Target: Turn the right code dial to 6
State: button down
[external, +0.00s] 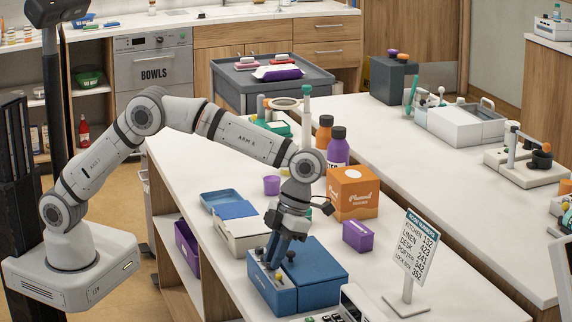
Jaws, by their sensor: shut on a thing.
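The blue lock box (325,262) stands on the near white counter, with small knobs on its sloped front panel. A dark knob (258,252) shows at the left of the panel, another dark knob (291,257) at the right, and a yellow one (279,278) lower down. My gripper (271,263) points down at the panel, its fingers shut on a dial that they mostly hide. I cannot tell for certain which dial it is. The dial's numbers are too small to read.
A number sign (408,255) stands right of the box, and a phone (350,305) lies in front. A purple box (358,236), an orange carton (352,192) and bottles stand behind. An open-topped cream box (240,235) is close on the left.

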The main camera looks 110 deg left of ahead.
jog(key=m, duration=0.1)
jog(key=m+p, duration=0.1)
jog(key=shift+w+d+r+m+g+y+p, duration=0.1)
jog(key=shift+w+r+m+g+y+p, duration=0.05)
jog(key=shift+m+g+y+p, duration=0.2)
jog(key=m, duration=0.1)
jog(key=m+y+b, duration=0.1)
jog(key=shift+d+f+m+g, duration=0.1)
jog(key=shift+f+m+g, duration=0.15)
jog(key=shift+f+m, duration=0.15)
jog(key=m+b, duration=0.1)
jog(key=b, duration=0.2)
jog(key=shift+w+f+m+y, duration=0.1)
jog(key=shift+m+y, duration=0.15)
jog(key=shift+m+b, duration=0.3)
jog(key=shift+b, duration=0.7)
jog(key=shift+d+b, duration=0.1)
jog(key=shift+b, duration=0.2)
jog(key=shift+r+m+y+b, duration=0.3)
jog(key=shift+r, duration=0.05)
jog(key=c, duration=1.6)
grip_release()
jog(key=shift+g, duration=0.3)
